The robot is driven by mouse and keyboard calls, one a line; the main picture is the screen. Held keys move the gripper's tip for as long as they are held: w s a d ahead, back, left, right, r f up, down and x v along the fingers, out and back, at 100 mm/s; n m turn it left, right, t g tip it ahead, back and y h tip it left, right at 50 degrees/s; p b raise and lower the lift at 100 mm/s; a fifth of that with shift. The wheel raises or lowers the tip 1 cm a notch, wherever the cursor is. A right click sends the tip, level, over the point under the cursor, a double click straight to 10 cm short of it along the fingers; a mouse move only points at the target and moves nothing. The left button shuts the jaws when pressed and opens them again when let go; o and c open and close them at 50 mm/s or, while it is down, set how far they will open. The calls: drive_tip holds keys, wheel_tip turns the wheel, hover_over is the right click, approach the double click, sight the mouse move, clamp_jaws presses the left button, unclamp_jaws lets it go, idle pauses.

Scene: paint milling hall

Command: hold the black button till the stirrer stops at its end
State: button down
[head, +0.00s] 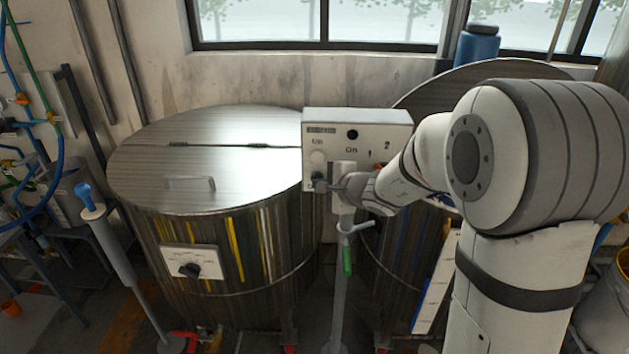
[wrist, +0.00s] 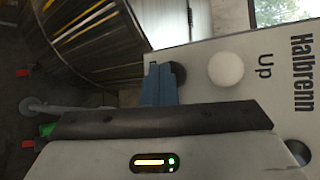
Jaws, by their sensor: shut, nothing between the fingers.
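A white control box (head: 376,124) stands on a post between two metal vats. Its face carries a white round button (head: 317,157) under the word Up, with a black button (head: 319,184) below it. In the wrist view the white button (wrist: 226,69) is clear, and the black button (wrist: 179,74) is partly hidden by my fingers. My gripper (head: 325,187) is shut and empty, its tips at the black button; it also shows in the wrist view (wrist: 158,82). I cannot tell whether the button is pressed in. I cannot make out the stirrer.
A lidded vat (head: 225,160) stands left of the box. Another vat (head: 385,255) is partly behind my arm. A dark knob (head: 352,134) sits above the word On. A post with a green handle (head: 347,258) stands below the box.

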drive_tip(key=shift+s, duration=0.15)
drive_tip(key=shift+s+b, duration=0.75)
drive_tip(key=s+b, duration=0.2)
drive_tip(key=s, duration=0.3)
drive_tip(key=shift+a+b, duration=0.15)
drive_tip(key=shift+b, duration=0.15)
